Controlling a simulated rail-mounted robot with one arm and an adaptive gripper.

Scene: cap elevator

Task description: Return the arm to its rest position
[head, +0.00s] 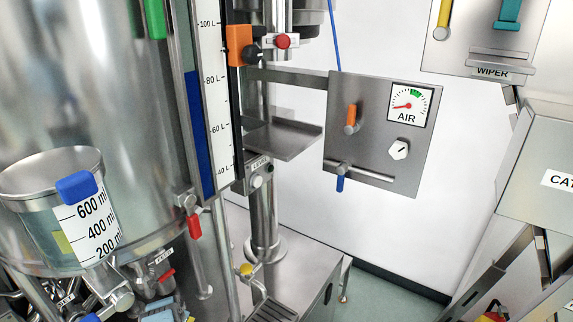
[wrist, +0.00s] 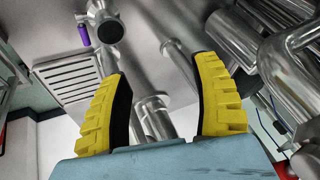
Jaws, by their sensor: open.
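My gripper (wrist: 165,105) shows in the wrist view, with its two yellow, black-lined fingers spread wide apart. It is open, and nothing is held between the fingers. Behind the gap are metal pipes (wrist: 153,118) and a steel surface. In the head view I cannot make out my gripper or arm with certainty, so the arm's overall pose is hidden from me.
A large steel tank (head: 90,75) and a measuring beaker (head: 60,200) fill the left of the head view. An air panel (head: 375,150) with a gauge and levers stands at centre right. A slotted grate (wrist: 72,75) and several pipes surround the gripper in the wrist view.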

